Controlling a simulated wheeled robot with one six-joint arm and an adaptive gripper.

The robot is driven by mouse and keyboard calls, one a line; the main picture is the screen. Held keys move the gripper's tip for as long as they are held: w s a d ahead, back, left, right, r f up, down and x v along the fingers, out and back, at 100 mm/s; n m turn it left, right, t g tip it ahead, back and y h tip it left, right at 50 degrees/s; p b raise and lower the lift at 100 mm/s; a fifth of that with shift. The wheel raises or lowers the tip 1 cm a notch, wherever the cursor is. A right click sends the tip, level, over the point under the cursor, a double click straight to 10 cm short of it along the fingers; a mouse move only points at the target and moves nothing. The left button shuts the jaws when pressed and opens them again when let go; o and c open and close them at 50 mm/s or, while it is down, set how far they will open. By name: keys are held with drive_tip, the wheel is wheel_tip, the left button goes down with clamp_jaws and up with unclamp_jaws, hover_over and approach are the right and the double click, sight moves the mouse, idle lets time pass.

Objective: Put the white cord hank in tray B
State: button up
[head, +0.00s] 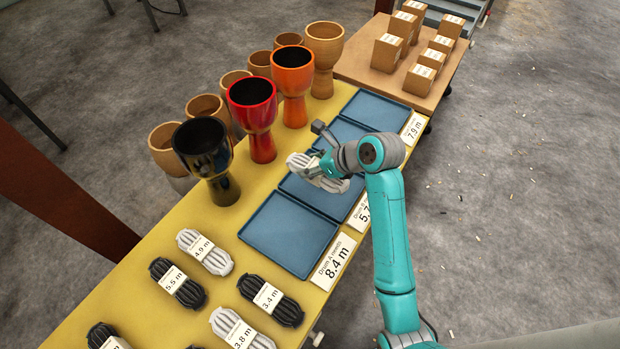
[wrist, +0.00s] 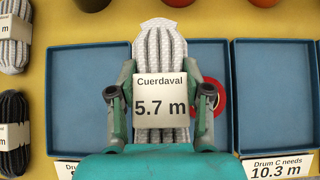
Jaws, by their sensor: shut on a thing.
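My gripper (head: 318,170) is shut on the white cord hank (head: 331,184), with one finger on each side of it. In the wrist view the hank (wrist: 160,48) has a pale band reading "Cuerdaval 5.7 m", between the fingertips (wrist: 160,94). The hank appears over the blue tray B (head: 312,199), whose floor also shows right of the hank in the wrist view (wrist: 211,60). Its exact height above the tray is hard to tell. Tray B's card is partly hidden by my arm.
Empty tray A (head: 288,236) lies nearer, and tray C (wrist: 275,100) lies to the right in the wrist view. Goblet drums, including a red one (head: 252,105), line the table behind the trays. Other hanks lie at front left. A red round thing (wrist: 217,98) shows beside the right finger.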

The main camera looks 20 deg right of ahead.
drive_tip(key=shift+f, duration=4.2)
drive_tip(key=shift+f, duration=0.2)
drive_tip(key=o, duration=1)
drive_tip(key=shift+c, duration=0.2)
drive_tip(key=shift+r, duration=0.2)
drive_tip(key=v, duration=1.2)
drive_tip(key=shift+s, duration=0.1)
drive_tip(key=shift+d+f, duration=0.1)
